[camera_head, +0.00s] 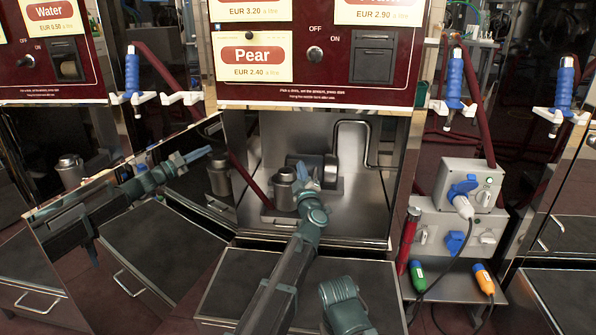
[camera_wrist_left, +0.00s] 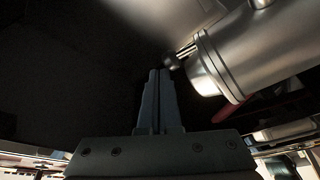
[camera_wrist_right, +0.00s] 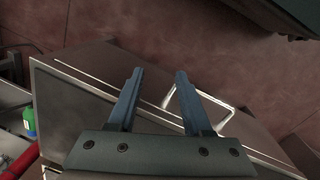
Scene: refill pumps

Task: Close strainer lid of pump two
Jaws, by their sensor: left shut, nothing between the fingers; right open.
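The strainer, a grey metal canister (camera_head: 284,190), stands in the open steel bay under the Pear panel (camera_head: 253,57). Whether its lid is open or shut is not clear. My left gripper (camera_head: 306,174) is just right of the canister's upper part, close to it. In the left wrist view its fingers (camera_wrist_left: 158,72) are together and empty. A metal cylinder (camera_wrist_left: 218,70) with a small rod and knob (camera_wrist_left: 174,61) is just right of the fingertips; contact is unclear. My right gripper (camera_wrist_right: 160,72) is open and empty, above a dark-topped drawer unit (camera_wrist_right: 75,110).
A mirrored steel panel (camera_head: 150,205) at the left reflects my arm and the canister. A dark pump body (camera_head: 320,166) and a bent pipe (camera_head: 340,135) stand behind the canister. Socket boxes (camera_head: 440,228) with a blue plug (camera_head: 462,188) are at the right.

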